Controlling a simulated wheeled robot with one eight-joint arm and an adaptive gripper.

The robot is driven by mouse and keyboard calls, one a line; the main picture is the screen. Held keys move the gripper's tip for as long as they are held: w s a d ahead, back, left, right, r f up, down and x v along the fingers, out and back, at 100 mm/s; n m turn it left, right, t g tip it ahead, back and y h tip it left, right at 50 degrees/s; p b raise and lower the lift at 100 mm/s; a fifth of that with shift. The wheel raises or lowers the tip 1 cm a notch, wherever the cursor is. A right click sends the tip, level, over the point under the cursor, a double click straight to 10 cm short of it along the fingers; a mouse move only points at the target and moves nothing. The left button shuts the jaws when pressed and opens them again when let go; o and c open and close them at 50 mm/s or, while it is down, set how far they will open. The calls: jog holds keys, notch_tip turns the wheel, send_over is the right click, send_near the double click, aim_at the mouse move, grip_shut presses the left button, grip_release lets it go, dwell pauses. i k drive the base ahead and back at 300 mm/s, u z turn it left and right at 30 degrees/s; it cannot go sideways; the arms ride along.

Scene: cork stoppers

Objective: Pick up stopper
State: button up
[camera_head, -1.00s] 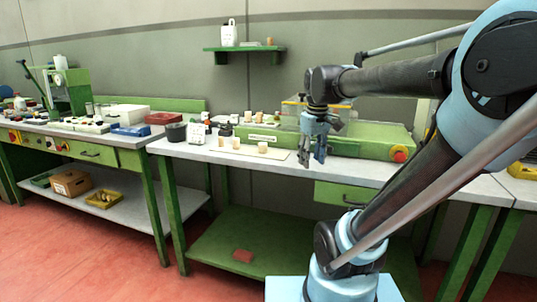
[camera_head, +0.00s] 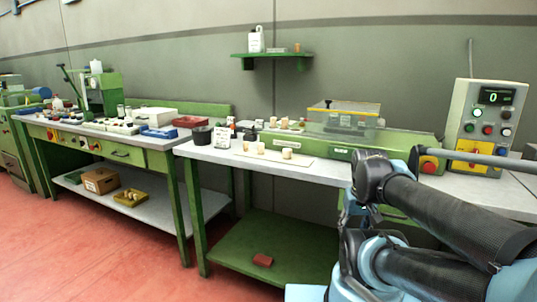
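Pale cork stoppers stand on the middle workbench in the head view. A front row on a light board (camera_head: 300,160) has a left stopper (camera_head: 246,146), a middle stopper (camera_head: 260,148) and a right stopper (camera_head: 287,153). My gripper (camera_head: 346,215) seems to hang below the wrist, low and right of the stoppers, in front of the bench edge. Its fingers are hard to make out, partly hidden by my own arm. No stopper is seen in it.
The green machine (camera_head: 390,138) with a clear cover (camera_head: 342,116) runs behind the stoppers. A control box (camera_head: 484,125) stands at the right. A dark cup (camera_head: 202,135) and a small white sign (camera_head: 222,137) are left of the stoppers. A shelf (camera_head: 270,55) hangs above.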

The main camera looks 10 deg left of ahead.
aim_at(261, 146)
jog(key=u, duration=0.55)
jog(key=k, duration=1.3)
jog(key=u, duration=0.4)
jog(key=i, duration=1.6)
jog(key=z, duration=0.4)
